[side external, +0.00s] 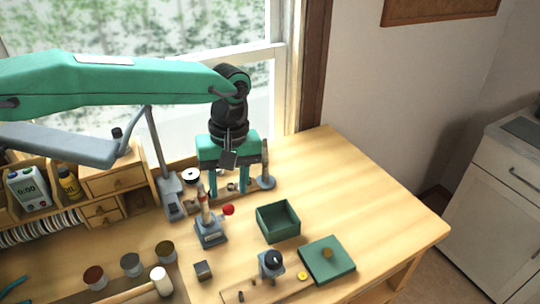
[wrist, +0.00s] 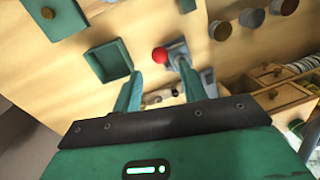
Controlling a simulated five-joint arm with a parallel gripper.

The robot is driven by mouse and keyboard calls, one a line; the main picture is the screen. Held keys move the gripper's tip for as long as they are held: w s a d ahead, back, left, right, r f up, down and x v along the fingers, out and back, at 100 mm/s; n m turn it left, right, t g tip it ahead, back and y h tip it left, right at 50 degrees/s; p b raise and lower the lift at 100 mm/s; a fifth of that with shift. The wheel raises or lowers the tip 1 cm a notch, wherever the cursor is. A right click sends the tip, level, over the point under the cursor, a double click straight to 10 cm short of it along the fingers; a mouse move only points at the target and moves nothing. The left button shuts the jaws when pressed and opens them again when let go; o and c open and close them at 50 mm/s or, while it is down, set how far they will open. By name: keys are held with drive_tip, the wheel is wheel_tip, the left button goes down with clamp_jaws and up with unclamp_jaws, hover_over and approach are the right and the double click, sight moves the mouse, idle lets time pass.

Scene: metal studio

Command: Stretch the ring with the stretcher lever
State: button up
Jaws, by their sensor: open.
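The stretcher (side external: 210,234) stands on the bench, with a grey base, an upright post and a side lever ending in a red ball (side external: 228,210). In the wrist view the red ball (wrist: 160,54) lies just beyond my fingertips, near the right finger. My gripper (side external: 229,190) is open and empty, pointing down behind the stretcher; its two teal fingers (wrist: 156,90) are spread wide. No ring can be made out on the stretcher's post.
An open green box (side external: 278,223) and its flat green lid (side external: 327,260) lie to the right. A tapered post (side external: 266,168) stands beside my gripper. The bench's right side is clear.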

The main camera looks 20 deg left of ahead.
sight(228, 211)
drive_tip(key=shift+f, duration=0.1)
drive_tip(key=shift+s+a+f, duration=0.15)
drive_tip(key=shift+a+f, duration=0.05)
drive_tip(key=shift+f, duration=1.7)
drive_tip(key=shift+s+a+f, duration=0.1)
drive_tip(key=shift+a+f, duration=0.05)
drive_tip(key=shift+f, duration=1.75)
clamp_jaws()
